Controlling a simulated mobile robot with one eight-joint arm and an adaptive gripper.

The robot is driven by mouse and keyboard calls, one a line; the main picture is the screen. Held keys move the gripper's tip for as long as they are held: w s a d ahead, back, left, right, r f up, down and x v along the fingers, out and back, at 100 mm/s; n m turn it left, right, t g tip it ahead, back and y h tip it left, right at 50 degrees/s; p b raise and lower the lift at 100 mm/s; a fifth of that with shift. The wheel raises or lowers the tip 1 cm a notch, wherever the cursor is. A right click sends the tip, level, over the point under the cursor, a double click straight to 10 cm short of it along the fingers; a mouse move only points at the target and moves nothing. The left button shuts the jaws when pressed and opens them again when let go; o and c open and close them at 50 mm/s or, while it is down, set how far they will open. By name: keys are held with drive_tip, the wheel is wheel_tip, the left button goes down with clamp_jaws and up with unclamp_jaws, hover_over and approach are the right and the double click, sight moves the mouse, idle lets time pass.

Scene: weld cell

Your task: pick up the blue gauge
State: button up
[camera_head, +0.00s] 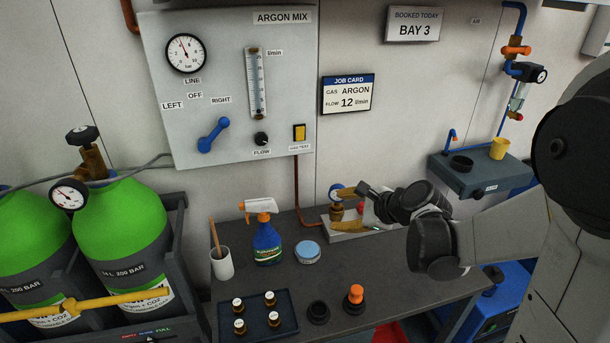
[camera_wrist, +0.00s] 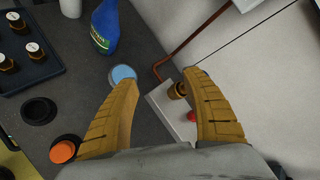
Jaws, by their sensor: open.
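A small gauge with a blue rim and a pale dial (camera_head: 335,191) stands on a brass fitting (camera_head: 337,211) at the left end of a light grey block (camera_head: 340,236) at the back of the bench. My gripper (camera_head: 356,207) is open just right of the gauge in the head view. In the wrist view my gripper (camera_wrist: 158,76) has its two tan fingers wide apart and nothing held between them. A brass fitting (camera_wrist: 178,90) shows there beside the right finger; I cannot make out the dial in that view.
A red knob (camera_head: 361,208) sits on the block close to my gripper. A round blue-lidded tin (camera_head: 307,252) and a blue spray bottle (camera_head: 267,242) stand to the left. A copper pipe (camera_head: 298,190) runs down the wall behind.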

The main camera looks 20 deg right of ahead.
sight(339, 203)
drive_tip(key=w+d+f+m+t, duration=0.3)
drive_tip(key=w+d+f+m, duration=0.25)
drive_tip(key=d+m, duration=0.4)
drive_tip(key=shift+m+y, duration=0.35)
drive_tip(key=shift+y, duration=0.05)
drive_tip(key=w+a+f, duration=0.1)
drive_tip(key=w+a+f+b, duration=0.1)
drive_tip(key=w+a, duration=0.1)
drive_tip(key=shift+w+f, duration=0.3)
drive_tip(key=shift+f, duration=0.05)
drive_tip(key=b+x, duration=0.2)
drive_tip(key=x, duration=0.3)
drive_tip(key=shift+w, duration=0.35)
drive_tip(key=shift+r, duration=0.2)
clamp_jaws()
